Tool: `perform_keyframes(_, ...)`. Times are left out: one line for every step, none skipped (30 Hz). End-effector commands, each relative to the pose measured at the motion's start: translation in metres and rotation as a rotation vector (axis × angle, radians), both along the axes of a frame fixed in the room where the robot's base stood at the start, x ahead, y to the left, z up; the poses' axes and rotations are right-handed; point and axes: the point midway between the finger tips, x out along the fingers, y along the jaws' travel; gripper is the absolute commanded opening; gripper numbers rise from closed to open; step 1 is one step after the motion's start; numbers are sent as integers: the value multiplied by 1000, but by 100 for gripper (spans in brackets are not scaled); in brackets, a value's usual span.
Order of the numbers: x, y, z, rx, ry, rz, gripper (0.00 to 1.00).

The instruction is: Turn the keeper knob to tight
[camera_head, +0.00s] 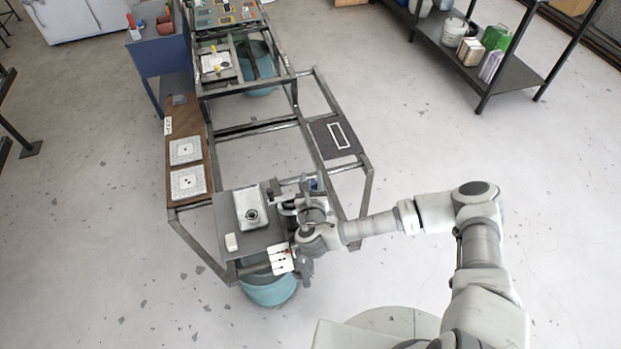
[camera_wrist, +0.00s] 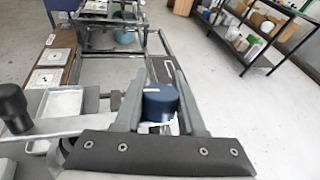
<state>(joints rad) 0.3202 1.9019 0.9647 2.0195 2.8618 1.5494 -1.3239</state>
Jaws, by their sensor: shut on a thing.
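The keeper knob (camera_wrist: 160,103) is a dark blue round knob with a small pale mark on the left of its top, seen in the wrist view. My gripper (camera_wrist: 157,92) has one grey finger on each side of it and is shut on it. In the head view my gripper (camera_head: 311,192) is at the right edge of the near grey bench plate, and a bit of blue shows there. I cannot read the knob's setting.
A metal tray (camera_head: 243,213) with a round dark part and a white block (camera_head: 231,242) lie on the plate. A teal bucket (camera_head: 269,290) stands below. A black-handled lever (camera_wrist: 14,105) is close on the left.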

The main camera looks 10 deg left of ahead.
Motion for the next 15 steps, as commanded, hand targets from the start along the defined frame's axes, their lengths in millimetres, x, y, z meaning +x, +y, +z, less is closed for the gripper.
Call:
perform_keyframes(2,0,3,-1,-10,-17,0)
perform_keyframes(2,0,3,-4,-12,-24,0)
perform_keyframes(2,0,3,-7,-14,-34,0)
perform_keyframes(2,-1,3,-10,-17,-40,0)
perform_keyframes(2,-1,4,-12,-18,-46,0)
perform_keyframes(2,-1,4,-15,-20,-53,0)
perform_keyframes(2,-1,4,-17,-22,-59,0)
perform_keyframes(2,-1,4,-18,-23,-62,0)
perform_keyframes(2,-1,4,-19,-24,-67,0)
perform_keyframes(3,-1,4,-20,-25,-71,0)
perform_keyframes(3,-1,4,-21,-26,-72,0)
perform_keyframes(3,-1,5,-22,-27,-76,0)
perform_keyframes(3,-2,5,-23,-27,-78,0)
perform_keyframes(3,-2,5,-23,-28,-79,0)
perform_keyframes(3,-2,5,-24,-29,-80,0)
